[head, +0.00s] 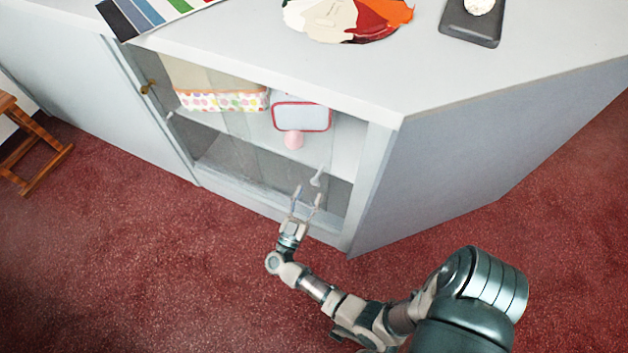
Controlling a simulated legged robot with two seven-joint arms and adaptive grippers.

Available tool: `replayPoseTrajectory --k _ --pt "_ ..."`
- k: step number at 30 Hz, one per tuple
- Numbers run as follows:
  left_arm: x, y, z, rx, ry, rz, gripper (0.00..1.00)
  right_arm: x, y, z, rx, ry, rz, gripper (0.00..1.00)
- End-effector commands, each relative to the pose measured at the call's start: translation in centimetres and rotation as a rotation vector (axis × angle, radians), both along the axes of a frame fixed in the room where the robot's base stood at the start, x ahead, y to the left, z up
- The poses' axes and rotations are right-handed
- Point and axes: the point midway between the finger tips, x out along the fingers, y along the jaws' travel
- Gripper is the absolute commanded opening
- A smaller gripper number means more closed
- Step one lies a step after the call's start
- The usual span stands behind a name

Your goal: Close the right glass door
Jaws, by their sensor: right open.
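The counter's cabinet (361,190) has a glazed front facing the red floor. Clear glass (240,150) covers at least part of the opening; its panel edges are faint, so I cannot tell exactly how far the right glass door stands open. A small pale handle (316,178) shows near the right side of the opening. My right gripper (307,197) is open and empty, just in front of the lower right of the opening, with its fingertips just below the handle. I cannot tell whether it touches the handle or glass. My left gripper is out of view.
Inside the cabinet are a dotted box (222,101) and a red-rimmed white item (302,117). Paint swatches (345,18) and a dark tray (470,25) lie on the countertop (250,55). A wooden stool (45,160) stands left; the carpet in front is clear.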

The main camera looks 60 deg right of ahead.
Motion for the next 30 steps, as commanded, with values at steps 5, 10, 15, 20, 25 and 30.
replayPoseTrajectory --k 5,10,15,20,25,30 --pt "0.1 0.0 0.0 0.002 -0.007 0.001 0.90 0.2 -2.9 1.1 -0.003 0.002 -0.001 0.51" --pt "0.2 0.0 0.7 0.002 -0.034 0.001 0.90 0.3 -4.3 1.7 -0.002 0.001 0.000 0.51" --pt "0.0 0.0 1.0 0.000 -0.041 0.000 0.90 0.3 -4.6 1.9 0.000 0.001 0.001 0.51" --pt "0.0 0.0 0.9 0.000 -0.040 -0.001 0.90 0.3 -4.6 1.9 -0.001 0.001 0.001 0.48" --pt "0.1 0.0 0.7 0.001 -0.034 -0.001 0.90 0.3 -4.5 1.9 -0.001 0.001 0.001 0.06" --pt "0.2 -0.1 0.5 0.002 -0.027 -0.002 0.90 0.4 -4.5 1.9 -0.001 0.000 0.001 0.00"
